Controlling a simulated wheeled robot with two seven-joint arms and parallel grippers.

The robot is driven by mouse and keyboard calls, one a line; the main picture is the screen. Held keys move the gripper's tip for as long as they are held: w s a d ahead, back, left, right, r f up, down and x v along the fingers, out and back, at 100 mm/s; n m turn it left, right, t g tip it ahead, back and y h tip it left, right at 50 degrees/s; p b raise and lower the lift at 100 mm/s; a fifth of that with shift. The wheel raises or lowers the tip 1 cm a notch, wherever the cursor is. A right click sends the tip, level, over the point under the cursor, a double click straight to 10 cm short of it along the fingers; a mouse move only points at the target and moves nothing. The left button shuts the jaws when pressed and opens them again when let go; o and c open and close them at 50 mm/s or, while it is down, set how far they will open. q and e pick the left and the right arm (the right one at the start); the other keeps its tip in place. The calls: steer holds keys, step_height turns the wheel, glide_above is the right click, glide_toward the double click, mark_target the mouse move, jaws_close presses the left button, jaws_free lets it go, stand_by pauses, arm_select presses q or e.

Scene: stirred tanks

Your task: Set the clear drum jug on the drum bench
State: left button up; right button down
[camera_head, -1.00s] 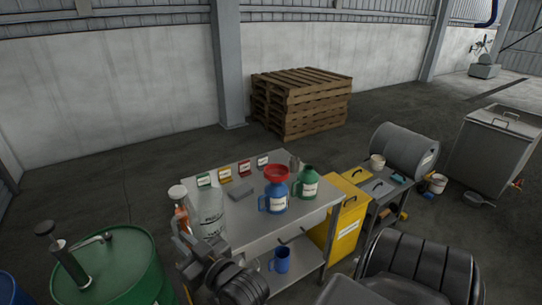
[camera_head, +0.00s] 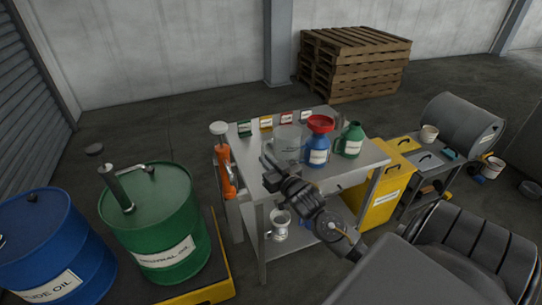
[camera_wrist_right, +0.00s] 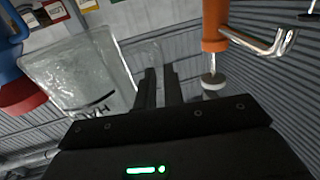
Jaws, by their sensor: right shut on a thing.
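The clear jug (camera_head: 287,138) is over the left part of the grey steel bench top (camera_head: 348,174), left of the blue jug. I cannot tell whether its base touches the top. In the right wrist view the see-through jug (camera_wrist_right: 75,72) shows at the left, with its handle at the fingers. My right gripper (camera_head: 272,164) is shut on the jug's handle; its dark fingers also show in the wrist view (camera_wrist_right: 160,88). Which bench is the drum bench is not readable from labels. My left gripper is out of view.
A blue jug (camera_head: 318,157) with a red funnel and a green jug (camera_head: 349,142) stand close right. An orange pump (camera_head: 226,172) stands at the bench's left end. A pale mug (camera_head: 280,226) sits on the lower shelf. Green (camera_head: 165,225) and blue drums (camera_head: 45,245) stand left.

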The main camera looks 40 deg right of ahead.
steer(key=w+d+f, duration=0.3)
steer(key=w+f, duration=0.5)
steer(key=w, duration=0.1)
steer(key=shift+d, duration=0.3)
steer(key=shift+f, duration=1.55)
steer(key=shift+f, duration=0.2)
steer(key=c, duration=1.6)
jaws_free()
steer(key=shift+o, duration=0.5)
